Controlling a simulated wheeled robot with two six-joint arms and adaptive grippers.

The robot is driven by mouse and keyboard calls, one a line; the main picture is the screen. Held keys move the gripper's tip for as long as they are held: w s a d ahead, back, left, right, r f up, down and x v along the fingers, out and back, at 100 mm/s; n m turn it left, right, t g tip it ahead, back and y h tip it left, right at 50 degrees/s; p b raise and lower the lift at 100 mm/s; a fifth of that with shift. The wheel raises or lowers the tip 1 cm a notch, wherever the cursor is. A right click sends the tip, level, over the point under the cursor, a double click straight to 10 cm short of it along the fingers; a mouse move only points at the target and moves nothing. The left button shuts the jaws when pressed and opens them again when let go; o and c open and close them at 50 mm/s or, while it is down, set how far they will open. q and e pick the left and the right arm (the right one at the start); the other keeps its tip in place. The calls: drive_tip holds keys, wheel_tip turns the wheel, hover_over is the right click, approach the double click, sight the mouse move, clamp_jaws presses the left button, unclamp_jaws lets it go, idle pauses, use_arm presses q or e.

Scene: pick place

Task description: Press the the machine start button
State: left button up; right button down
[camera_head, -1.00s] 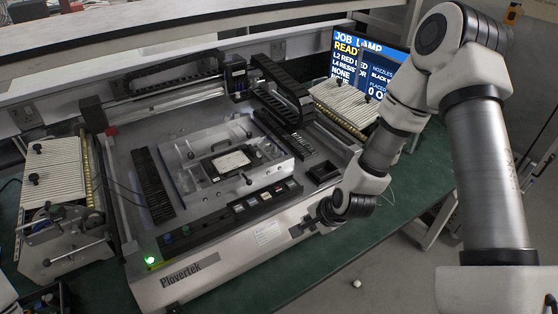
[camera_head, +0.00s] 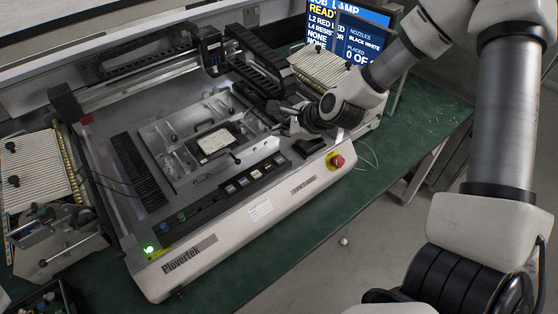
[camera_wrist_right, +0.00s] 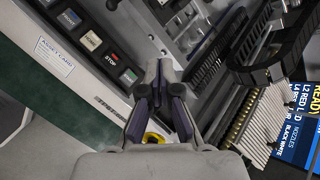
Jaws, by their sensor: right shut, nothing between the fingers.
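The Plovertek machine (camera_head: 190,262) has a row of square push buttons (camera_head: 243,182) along its front panel. In the right wrist view these include a HOME button (camera_wrist_right: 91,41), a STOP button (camera_wrist_right: 110,58) and a green-marked button (camera_wrist_right: 128,75) beside it; the last label is too small to read surely. My right gripper (camera_head: 284,124) is shut and empty, above the machine's right part, behind and right of the button row. Its closed fingertips (camera_wrist_right: 165,68) show right of the green-marked button, apart from it in the picture. My left gripper is out of view.
A red emergency knob (camera_head: 338,161) sits on the machine's front right; its yellow collar (camera_wrist_right: 153,137) shows partly behind my gripper. A gantry and cable chain (camera_head: 255,62) stand behind. A screen (camera_head: 350,30) reads READY. Feeder banks flank the machine. A green lamp (camera_head: 150,249) glows front left.

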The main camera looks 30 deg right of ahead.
sight(281, 161)
wheel_tip(281, 161, down, 7)
drive_tip(key=b, duration=0.5)
drive_tip(key=shift+f+b, duration=0.25)
drive_tip(key=shift+b, duration=0.15)
idle(0.7)
drive_tip(key=shift+f+b, duration=0.4)
drive_tip(key=shift+b, duration=0.1)
drive_tip(key=shift+f+b, duration=0.35)
drive_tip(key=shift+b, duration=0.15)
idle(0.5)
drive_tip(key=shift+r+p, duration=0.6)
drive_tip(key=shift+r, duration=0.2)
